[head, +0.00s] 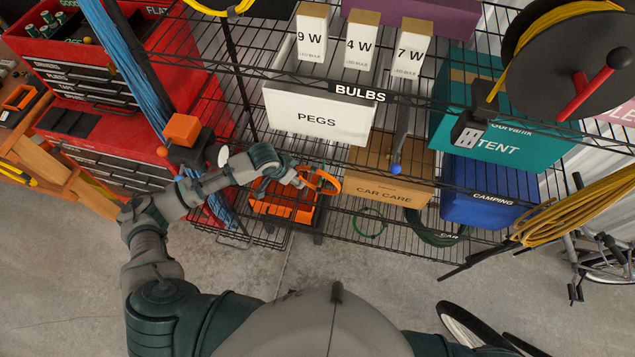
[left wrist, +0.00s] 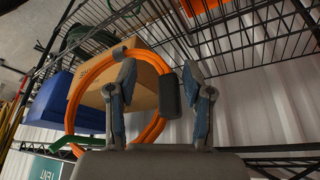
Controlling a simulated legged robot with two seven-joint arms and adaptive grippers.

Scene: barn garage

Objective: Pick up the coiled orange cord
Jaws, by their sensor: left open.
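The coiled orange cord (head: 334,181) is at the wire shelf, just past my left gripper (head: 299,182) in the head view. The left wrist view shows the cord as a large orange loop (left wrist: 72,105) with a dark band or plug (left wrist: 170,95) on its right side. My left gripper is open there too (left wrist: 160,72), with a finger on each side of the loop's right part and the dark band. I cannot tell whether either finger touches it. My right gripper is out of view.
An orange crate (head: 287,208) is on the lower shelf beside the gripper. A cardboard CAR CARE box (head: 385,170) stands behind the cord, with a blue CAMPING bin (head: 486,192) to the right. A white PEGS bin (head: 318,115) is above. Shelf wires surround the arm.

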